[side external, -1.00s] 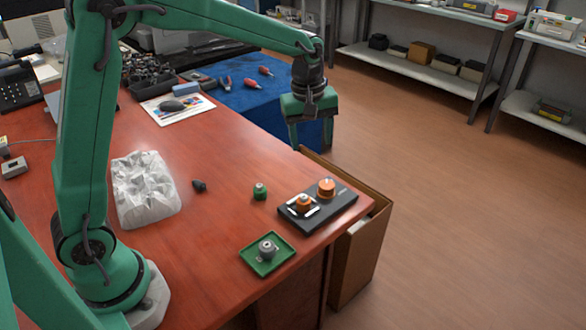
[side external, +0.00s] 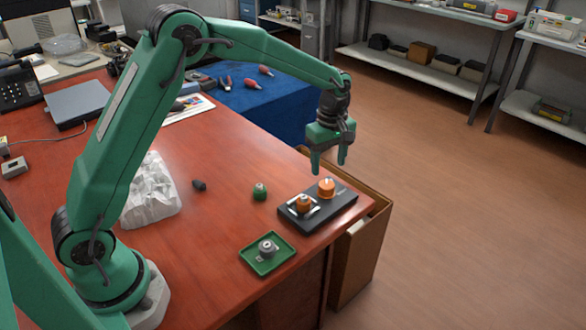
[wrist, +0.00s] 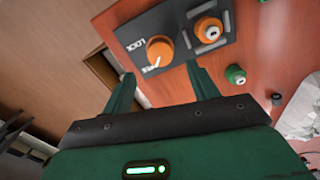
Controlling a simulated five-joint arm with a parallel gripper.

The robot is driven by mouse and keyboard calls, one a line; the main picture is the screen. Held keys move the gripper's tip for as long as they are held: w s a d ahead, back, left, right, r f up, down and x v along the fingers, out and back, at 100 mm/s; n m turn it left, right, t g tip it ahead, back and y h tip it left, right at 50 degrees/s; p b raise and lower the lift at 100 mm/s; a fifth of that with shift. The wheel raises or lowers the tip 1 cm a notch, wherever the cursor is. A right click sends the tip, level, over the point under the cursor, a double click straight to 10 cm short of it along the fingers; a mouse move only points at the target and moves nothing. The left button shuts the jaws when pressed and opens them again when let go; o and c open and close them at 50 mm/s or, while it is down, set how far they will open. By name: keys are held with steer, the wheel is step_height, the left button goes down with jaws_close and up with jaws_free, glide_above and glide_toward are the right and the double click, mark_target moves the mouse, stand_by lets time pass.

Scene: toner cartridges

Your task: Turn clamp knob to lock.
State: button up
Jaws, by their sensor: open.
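The clamp knob (side external: 326,187) is a round orange knob at the far end of a black plate (side external: 318,217). In the wrist view the knob (wrist: 159,50) has a white pointer line aimed at a small label at its lower left, too blurred to read surely. A "LOCK" label (wrist: 134,44) is on the plate at the knob's upper left. My gripper (side external: 329,168) is open and empty, pointing down above the knob and apart from it. In the wrist view the knob lies just beyond and between the fingertips (wrist: 160,73).
On the same plate, an orange-topped part (side external: 304,203) sits between silver rails. A green part (side external: 260,191) and a green tray (side external: 250,264) holding a grey part (side external: 267,246) are nearby. An open cardboard box (side external: 358,255) stands beyond the table edge.

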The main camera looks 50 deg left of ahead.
mark_target(327, 184)
steer(key=shift+f, duration=3.3)
steer(key=c, duration=1)
